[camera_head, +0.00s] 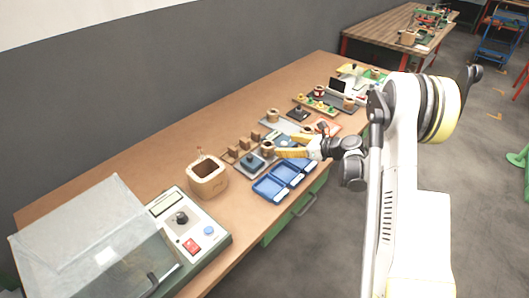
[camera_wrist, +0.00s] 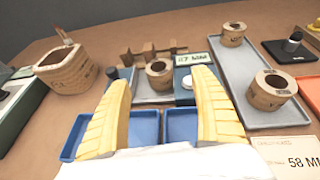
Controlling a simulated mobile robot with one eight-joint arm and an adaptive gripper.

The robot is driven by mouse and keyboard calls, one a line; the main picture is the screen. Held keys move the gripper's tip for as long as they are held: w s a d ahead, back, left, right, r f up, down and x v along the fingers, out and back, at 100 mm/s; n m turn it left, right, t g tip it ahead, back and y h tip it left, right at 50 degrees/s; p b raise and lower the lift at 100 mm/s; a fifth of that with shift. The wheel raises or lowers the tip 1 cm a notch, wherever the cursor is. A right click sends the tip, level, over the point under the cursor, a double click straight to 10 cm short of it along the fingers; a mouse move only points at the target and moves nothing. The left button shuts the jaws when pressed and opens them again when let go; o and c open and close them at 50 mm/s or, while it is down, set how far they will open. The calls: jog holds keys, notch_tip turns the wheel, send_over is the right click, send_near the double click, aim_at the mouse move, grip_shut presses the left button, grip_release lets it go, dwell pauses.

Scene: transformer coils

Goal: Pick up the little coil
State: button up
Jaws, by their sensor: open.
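Several brown ring-shaped coils with dark open centres stand upright in the wrist view. One coil (camera_wrist: 158,76) stands on a small instrument, ahead of and between my fingertips; it also shows in the head view (camera_head: 268,147). A far coil (camera_wrist: 233,35) and a nearer coil (camera_wrist: 268,92) stand on a long grey tray (camera_wrist: 243,76) to the right. Which coil is the little one is not certain. My gripper (camera_wrist: 163,80) is open and empty, with its yellow fingers wide apart; in the head view it is above the bench (camera_head: 281,146), beside the instrument.
Blue bins (camera_head: 286,174) lie below my gripper at the bench's front edge. A larger brown container (camera_head: 207,180) holding tools stands to the left, with wooden blocks (camera_wrist: 150,53) behind the instrument. A control box (camera_head: 187,222) and clear cover (camera_head: 92,240) occupy the near-left end.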

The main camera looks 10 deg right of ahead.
aim_at(264, 143)
jog(key=b+x, duration=0.1)
jog(key=x, duration=0.3)
jog(key=shift+w+f, duration=0.1)
jog(key=b+x, duration=0.2)
jog(key=x, duration=0.3)
jog(key=shift+a, duration=0.15)
jog(key=c, duration=1.5)
jog(key=shift+o, duration=0.2)
